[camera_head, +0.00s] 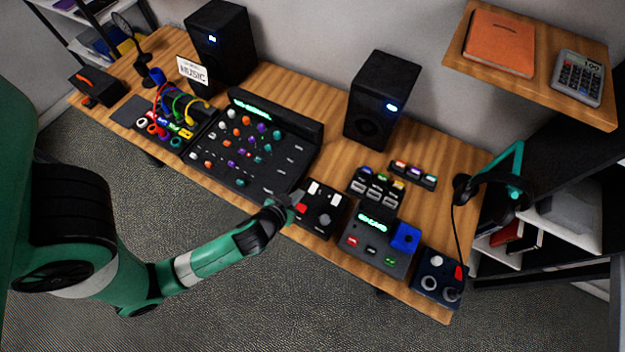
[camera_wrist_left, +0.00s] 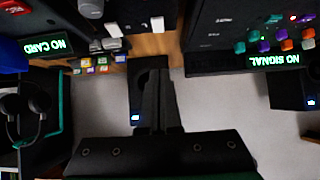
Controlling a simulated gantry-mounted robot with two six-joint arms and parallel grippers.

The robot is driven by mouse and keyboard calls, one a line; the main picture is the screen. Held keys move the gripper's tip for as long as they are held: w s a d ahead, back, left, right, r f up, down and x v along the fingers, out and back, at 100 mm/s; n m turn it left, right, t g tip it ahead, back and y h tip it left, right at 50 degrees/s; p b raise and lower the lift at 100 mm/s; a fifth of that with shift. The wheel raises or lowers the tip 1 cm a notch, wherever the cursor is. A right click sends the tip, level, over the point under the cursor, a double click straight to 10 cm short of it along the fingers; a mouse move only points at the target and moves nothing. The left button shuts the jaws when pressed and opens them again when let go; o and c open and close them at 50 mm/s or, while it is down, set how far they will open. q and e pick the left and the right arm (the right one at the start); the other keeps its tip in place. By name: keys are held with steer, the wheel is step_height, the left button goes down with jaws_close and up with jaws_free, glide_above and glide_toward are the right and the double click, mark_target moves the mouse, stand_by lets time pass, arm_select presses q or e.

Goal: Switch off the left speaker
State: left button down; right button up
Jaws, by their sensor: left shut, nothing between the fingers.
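The left speaker (camera_head: 222,45) is a black box at the back left of the desk, with a small lit blue light on its upper front. What appears to be this speaker also shows in part at the right edge of the left wrist view (camera_wrist_left: 312,88), its blue light lit. The right speaker (camera_head: 381,100) stands farther right with its blue light lit. My left gripper (camera_head: 295,198) is shut and empty, above the front of the desk between the mixer and a small black pad, well away from the left speaker. Its fingers (camera_wrist_left: 159,85) overlap the right speaker in the wrist view.
The black mixer (camera_head: 238,150) with coloured knobs lies between my gripper and the left speaker. A MUSIC card (camera_head: 192,71) and coloured cables (camera_head: 180,107) are near that speaker. Small control boxes and a headphone stand (camera_head: 508,176) are at the right. Bare wood shows between the speakers.

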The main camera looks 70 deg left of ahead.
arm_select(q)
steer(key=b, duration=0.3)
glide_above(312, 190)
steer(key=s+d, duration=0.1)
step_height(312, 190, down, 6)
steer(key=shift+r, duration=0.15)
steer(key=f, duration=0.1)
steer(key=f+b, duration=0.1)
steer(key=f, duration=0.1)
steer(key=w+a+f, duration=0.1)
steer(key=shift+f, duration=0.2)
arm_select(e)
step_height(312, 190, down, 4)
steer(key=shift+f, duration=0.2)
arm_select(q)
steer(key=shift+s+r, duration=0.1)
arm_select(e)
steer(key=shift+r, duration=0.15)
